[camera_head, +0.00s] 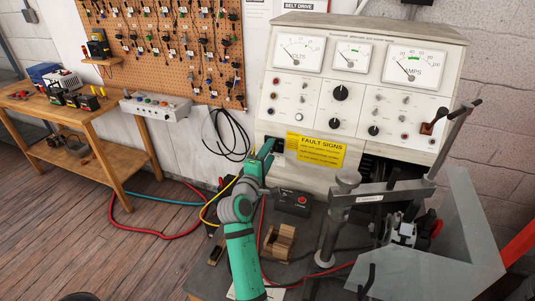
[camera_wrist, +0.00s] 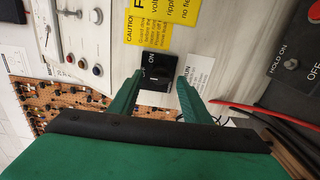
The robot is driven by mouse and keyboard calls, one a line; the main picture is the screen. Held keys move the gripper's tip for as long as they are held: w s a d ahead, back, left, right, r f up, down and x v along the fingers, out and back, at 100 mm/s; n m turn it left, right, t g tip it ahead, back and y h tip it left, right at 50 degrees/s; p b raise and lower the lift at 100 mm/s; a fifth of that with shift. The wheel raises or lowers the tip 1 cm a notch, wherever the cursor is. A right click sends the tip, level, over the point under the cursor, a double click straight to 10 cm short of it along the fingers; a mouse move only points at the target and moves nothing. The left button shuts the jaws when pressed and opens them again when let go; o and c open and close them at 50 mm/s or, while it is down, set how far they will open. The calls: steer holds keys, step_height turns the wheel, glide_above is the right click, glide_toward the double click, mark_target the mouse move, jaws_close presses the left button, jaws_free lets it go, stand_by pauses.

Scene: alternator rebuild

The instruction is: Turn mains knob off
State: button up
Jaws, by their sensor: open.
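The mains knob (camera_wrist: 157,72) is a black part on a black plate, with a small white ON label, low on the white test bench panel. My gripper (camera_wrist: 159,78) is open, with one green finger on each side of the knob. I cannot tell whether the fingertips touch it. In the head view the black plate (camera_head: 278,144) shows at the bench's lower left, and my green gripper (camera_head: 270,150) reaches up to it. The knob itself is mostly hidden there.
A black switch box with a red button (camera_head: 293,201) stands below. A metal clamp stand (camera_head: 347,210) and a grey guard (camera_head: 455,245) fill the right. Red and black cables (camera_wrist: 262,116) run nearby.

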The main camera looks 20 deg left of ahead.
steer(key=s, duration=1)
steer(key=shift+s+a, duration=0.2)
steer(key=shift+s, duration=0.2)
steer(key=shift+w, duration=0.1)
